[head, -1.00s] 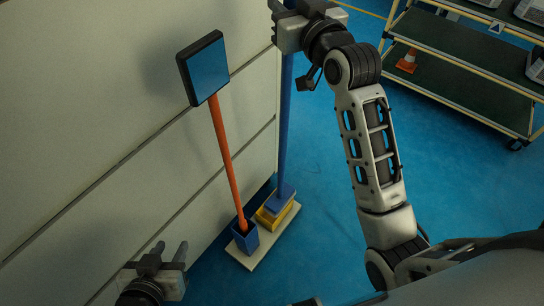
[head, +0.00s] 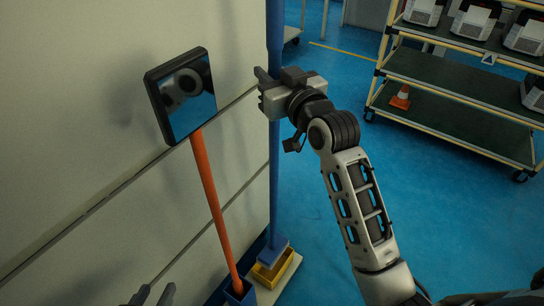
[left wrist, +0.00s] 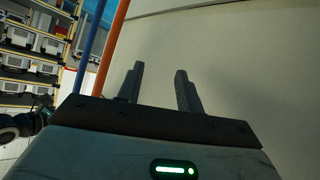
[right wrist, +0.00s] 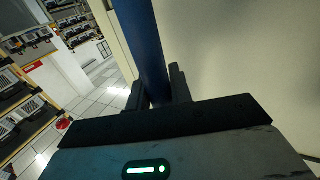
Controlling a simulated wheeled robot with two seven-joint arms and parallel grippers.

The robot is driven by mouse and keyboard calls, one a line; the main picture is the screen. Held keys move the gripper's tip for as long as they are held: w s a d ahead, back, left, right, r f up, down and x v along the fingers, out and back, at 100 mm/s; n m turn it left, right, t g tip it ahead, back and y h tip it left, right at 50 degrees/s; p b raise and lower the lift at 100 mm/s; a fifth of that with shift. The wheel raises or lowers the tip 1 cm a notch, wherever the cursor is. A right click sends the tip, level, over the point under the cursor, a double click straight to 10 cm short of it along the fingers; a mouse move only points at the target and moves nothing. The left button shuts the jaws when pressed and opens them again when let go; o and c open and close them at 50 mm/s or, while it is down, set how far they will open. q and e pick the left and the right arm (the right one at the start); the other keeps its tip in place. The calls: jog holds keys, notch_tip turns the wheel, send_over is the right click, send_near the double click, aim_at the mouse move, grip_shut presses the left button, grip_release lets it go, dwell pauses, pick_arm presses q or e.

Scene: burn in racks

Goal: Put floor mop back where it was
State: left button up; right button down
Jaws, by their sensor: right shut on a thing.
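The floor mop is a long blue pole (head: 275,190) with a blue block head (head: 273,250) at its lower end. It stands about upright beside the pale wall. The head is in or just over a yellow tray (head: 270,272); I cannot tell whether it touches. My right gripper (head: 268,88) is shut on the blue pole, which also shows between its fingers in the right wrist view (right wrist: 148,50). My left gripper (head: 153,295) is at the bottom edge of the head view. It is open and empty in the left wrist view (left wrist: 160,75).
An orange-handled tool (head: 208,185) with a black-framed square top leans left of the mop, its foot in a blue holder (head: 238,292). Both holders share a pale base (head: 290,272). The pale wall (head: 80,130) is on the left. A shelf cart (head: 455,103) stands right; blue floor between is clear.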

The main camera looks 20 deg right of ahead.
jog(key=b, duration=0.2)
send_over(277, 141)
jog(key=w, duration=0.3)
jog(key=f, duration=1)
jog(key=shift+s+a, duration=0.25)
jog(key=shift+a, duration=0.05)
jog(key=shift+f, duration=0.8)
notch_tip(277, 141, down, 2)
jog(key=shift+f+b, duration=0.2)
jog(key=shift+b, duration=0.45)
pick_arm(q)
jog(key=shift+s+f, duration=0.15)
jog(key=shift+f, duration=0.7)
pick_arm(e)
jog(key=shift+f, duration=0.45)
jog(key=c, duration=1.3)
grip_release()
jog(key=shift+f, duration=0.1)
jog(key=shift+o, duration=0.2)
